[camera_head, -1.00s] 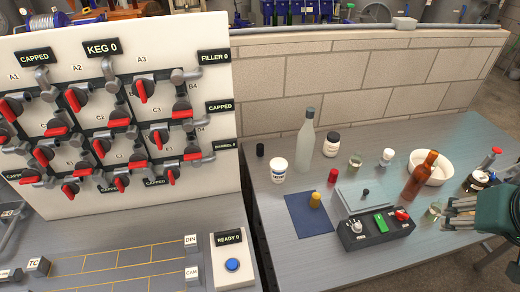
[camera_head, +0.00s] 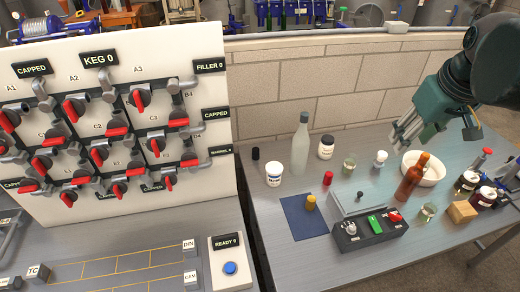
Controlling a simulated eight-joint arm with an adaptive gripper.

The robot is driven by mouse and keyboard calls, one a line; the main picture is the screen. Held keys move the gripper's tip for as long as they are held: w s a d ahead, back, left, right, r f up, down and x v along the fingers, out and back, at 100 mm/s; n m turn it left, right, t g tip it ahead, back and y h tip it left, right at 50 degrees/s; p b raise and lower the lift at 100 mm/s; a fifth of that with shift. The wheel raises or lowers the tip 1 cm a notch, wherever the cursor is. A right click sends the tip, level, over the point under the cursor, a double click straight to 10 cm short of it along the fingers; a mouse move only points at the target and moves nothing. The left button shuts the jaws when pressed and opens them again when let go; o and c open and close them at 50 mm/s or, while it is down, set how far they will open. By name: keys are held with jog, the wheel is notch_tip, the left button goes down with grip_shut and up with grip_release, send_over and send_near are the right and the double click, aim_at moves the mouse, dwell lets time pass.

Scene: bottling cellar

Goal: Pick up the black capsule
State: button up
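The black capsule (camera_head: 255,153) is a small dark upright cylinder. It stands at the back left of the right-hand table, near the brick wall and left of a white-lidded tub. My gripper (camera_head: 405,138) is at the upper right, above the table by the white bowl. It is far to the right of the capsule. Its grey fingers point down and to the left, with gaps between them, and look open. I see nothing held in them.
Between gripper and capsule stand a tall pale bottle (camera_head: 301,145), a dark-lidded jar (camera_head: 326,147), a red capsule (camera_head: 327,178) and a glass (camera_head: 348,167). An amber bottle (camera_head: 411,180) stands by the white bowl (camera_head: 432,177). The valve board (camera_head: 215,80) rises at left.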

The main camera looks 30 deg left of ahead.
jog(key=w+a+r+n+g+p, duration=0.1)
jog(key=w+a+n, duration=0.2)
jog(key=w+a, duration=0.55)
jog(key=n+g+h+p, duration=0.1)
jog(key=n+g+p, duration=0.25)
jog(key=n, duration=0.65)
send_over(256, 149)
notch_tip(256, 149, down, 32)
jog(key=shift+r+p, duration=0.15)
jog(key=shift+p, duration=0.15)
jog(key=shift+f, duration=0.5)
jog(key=shift+f, duration=0.1)
jog(key=shift+f, duration=1.2)
jog(key=shift+f, duration=0.1)
